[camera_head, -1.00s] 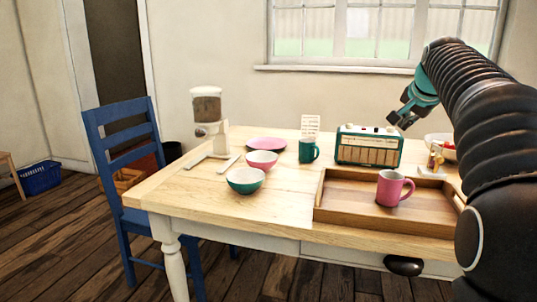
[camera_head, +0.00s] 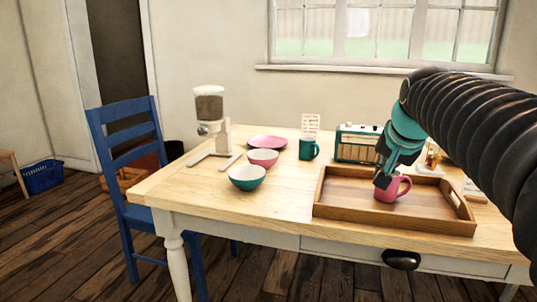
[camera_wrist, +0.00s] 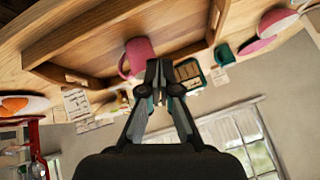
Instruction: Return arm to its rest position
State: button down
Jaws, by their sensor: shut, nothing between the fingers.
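My gripper (camera_head: 383,178) is shut and empty. In the head view it hangs at the end of my bent arm and overlaps the pink mug in the picture; I cannot tell whether they touch. The pink mug (camera_head: 400,190) stands upright in the wooden tray (camera_head: 335,211) on the table, its left part hidden behind the gripper. In the wrist view, turned upside down, my gripper (camera_wrist: 157,64) has its fingers together, with the pink mug (camera_wrist: 137,53) just beyond them and the tray (camera_wrist: 75,38) around it.
A green radio (camera_head: 355,144) stands behind the tray, partly hidden by the gripper. A green mug (camera_head: 309,148), pink bowl (camera_head: 263,158), green bowl (camera_head: 246,178), pink plate (camera_head: 267,142) and dispenser (camera_head: 210,115) stand left. A blue chair (camera_head: 128,150) is at the table's left end.

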jog(key=s+a+f+n+g, duration=0.1)
jog(key=s+a+f+n, duration=0.2)
jog(key=s+f, duration=0.6)
jog(key=s+a+f+n, duration=0.3)
jog(key=s+a+f, duration=0.2)
jog(key=s+f, duration=0.5)
jog(key=s, duration=0.3)
jog(key=shift+s+g+y, duration=0.15)
jog(key=shift+g+y, duration=0.15)
jog(key=shift+g, duration=0.1)
jog(key=shift+f, duration=0.1)
